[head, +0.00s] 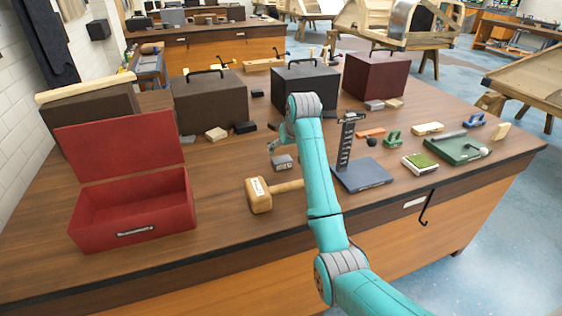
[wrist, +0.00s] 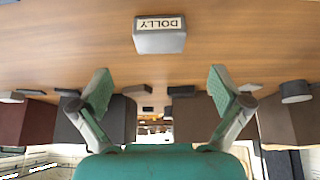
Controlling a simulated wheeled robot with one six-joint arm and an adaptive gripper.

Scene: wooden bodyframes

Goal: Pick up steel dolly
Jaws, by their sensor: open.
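The steel dolly (head: 282,163) is a small grey block with a white label, lying on the wooden workbench left of my forearm in the head view. In the wrist view the dolly (wrist: 160,40) is near the top centre, and its label reads DOLLY. My gripper (wrist: 161,82) is open, with its two green-tipped fingers spread wide and nothing between them. The dolly lies beyond the fingertips, roughly centred between them, and apart from them. In the head view my gripper (head: 277,147) is just behind the dolly and partly hidden by my arm.
A wooden mallet (head: 262,195) lies in front of the dolly. An open red toolbox (head: 132,212) stands at left. A dark stand (head: 362,174) is right of my forearm. Closed cases (head: 210,98) line the back. Bare bench lies between the toolbox and the dolly.

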